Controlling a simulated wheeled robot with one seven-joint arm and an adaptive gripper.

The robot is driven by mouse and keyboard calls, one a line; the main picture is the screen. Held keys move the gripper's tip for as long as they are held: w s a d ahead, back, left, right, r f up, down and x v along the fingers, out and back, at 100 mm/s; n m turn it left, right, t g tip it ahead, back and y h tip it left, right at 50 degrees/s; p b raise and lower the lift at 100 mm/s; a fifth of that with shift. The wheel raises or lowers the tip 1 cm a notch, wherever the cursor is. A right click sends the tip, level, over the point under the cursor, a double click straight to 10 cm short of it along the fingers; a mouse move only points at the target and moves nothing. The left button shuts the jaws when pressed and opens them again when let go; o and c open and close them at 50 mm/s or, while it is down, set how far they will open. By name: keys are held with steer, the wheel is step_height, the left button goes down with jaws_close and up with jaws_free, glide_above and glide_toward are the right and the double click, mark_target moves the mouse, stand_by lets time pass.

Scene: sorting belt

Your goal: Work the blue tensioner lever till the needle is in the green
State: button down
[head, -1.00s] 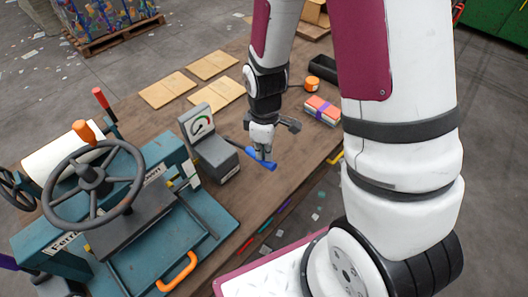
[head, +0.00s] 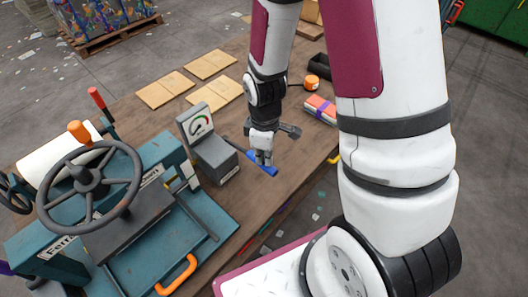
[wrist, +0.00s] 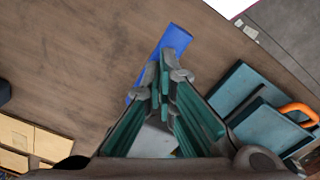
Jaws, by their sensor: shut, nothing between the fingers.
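The grey tensioner unit (head: 216,160) stands on the bench with an upright gauge (head: 199,122) at its back. The gauge has a green arc and a dark needle; the needle's exact place is too small to tell. The blue lever (head: 265,170) sticks out on the right side of the unit, low over the bench. My gripper (head: 263,158) points down at the lever, shut and empty, with its fingertips at or against it. In the wrist view the blue lever (wrist: 170,42) lies just beyond the closed fingertips (wrist: 167,62). Whether they touch cannot be told.
A teal press (head: 130,215) with a dark handwheel and an orange handle (head: 177,275) stands left of the unit. Wooden plates (head: 211,64), an orange tape roll (head: 312,83) and a banded stack (head: 321,109) lie farther back. The bench's front edge is close to the lever.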

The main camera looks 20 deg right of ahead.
steer(key=shift+f+b, duration=0.8)
steer(key=shift+f, duration=1.05)
steer(key=shift+r, duration=0.1)
stand_by(0.4)
steer(key=shift+r+p, duration=1.85)
steer(key=shift+r, duration=1.15)
step_height(320, 180, up, 8)
steer(key=p, duration=0.3)
steer(key=shift+p, duration=0.3)
steer(key=shift+r, duration=0.1)
